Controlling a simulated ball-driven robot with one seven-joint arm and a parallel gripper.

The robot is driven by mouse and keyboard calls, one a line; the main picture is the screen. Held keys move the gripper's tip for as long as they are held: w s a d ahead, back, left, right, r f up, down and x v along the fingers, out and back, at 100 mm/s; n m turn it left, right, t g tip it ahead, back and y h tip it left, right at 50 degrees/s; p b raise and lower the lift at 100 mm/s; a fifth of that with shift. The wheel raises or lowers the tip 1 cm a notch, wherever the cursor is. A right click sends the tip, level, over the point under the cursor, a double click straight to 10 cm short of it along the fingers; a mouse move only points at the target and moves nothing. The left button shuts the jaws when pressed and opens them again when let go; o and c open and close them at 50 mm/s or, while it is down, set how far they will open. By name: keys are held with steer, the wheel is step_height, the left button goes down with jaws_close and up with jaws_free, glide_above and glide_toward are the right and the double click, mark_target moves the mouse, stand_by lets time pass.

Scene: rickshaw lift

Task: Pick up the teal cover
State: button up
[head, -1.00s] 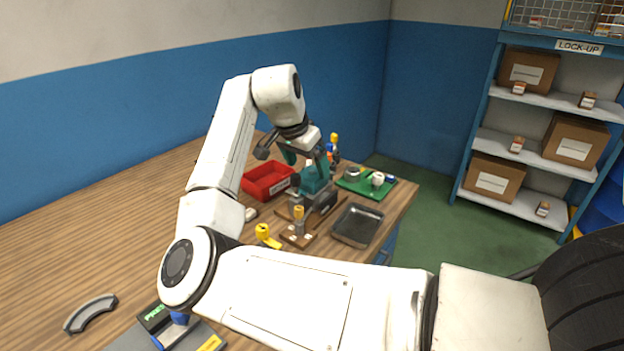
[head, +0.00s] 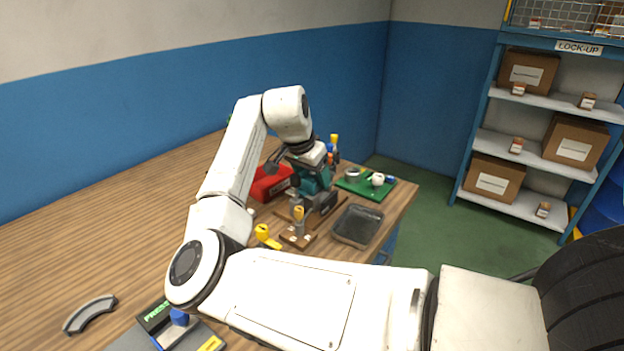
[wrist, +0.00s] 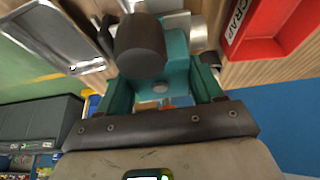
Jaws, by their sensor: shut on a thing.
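The teal cover (head: 316,181) sits on a machine on the wooden workbench, beneath my gripper (head: 308,163). In the wrist view, its teal body (wrist: 177,50) lies between the two teal fingers of my gripper (wrist: 163,82). The fingers are shut on the teal cover, one on each side of it. A dark rounded knob (wrist: 140,47) stands in front of the cover and hides part of it. I cannot tell whether the cover is apart from what is under it.
A red bin (head: 268,184) stands left of the machine, close to my arm. A grey tray (head: 357,226) lies to the right front, and a green board (head: 362,188) with small parts lies behind it. The left bench is mostly clear.

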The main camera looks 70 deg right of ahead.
steer(key=c, duration=0.4)
steer(key=shift+o, duration=0.2)
steer(key=shift+r, duration=0.15)
steer(key=shift+r, duration=0.55)
steer(key=s+a+r, duration=0.3)
steer(key=s+r, duration=0.8)
steer(key=s, duration=0.2)
steer(key=shift+s+r+p, duration=0.3)
steer(key=shift+r+p, duration=0.05)
